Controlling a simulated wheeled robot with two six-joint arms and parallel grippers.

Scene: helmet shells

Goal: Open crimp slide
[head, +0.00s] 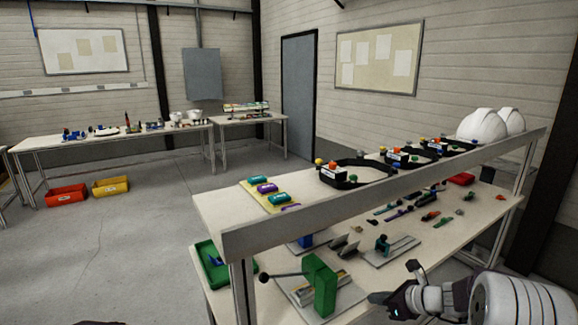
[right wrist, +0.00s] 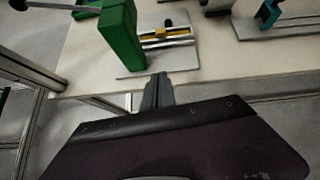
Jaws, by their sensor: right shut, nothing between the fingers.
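The crimp station is a green upright block (head: 321,285) on a grey plate at the front of the near bench, with a lever (head: 290,275) ending in a black knob. The green block (right wrist: 116,35) also shows in the right wrist view. Beside it, the slide (right wrist: 168,34) has a yellow carriage and a small black knob on metal rails. In the head view the slide is partly hidden by the block. My right gripper (head: 380,298) is shut and empty, right of the station; in its wrist view the fingertips (right wrist: 160,78) are just in front of the plate, apart from the slide.
A shelf (head: 400,180) with headbands and white helmets (head: 482,125) overhangs the bench. A green tray (head: 212,270) stands left of the station. A teal fixture (head: 382,243) stands behind right, with small parts beyond.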

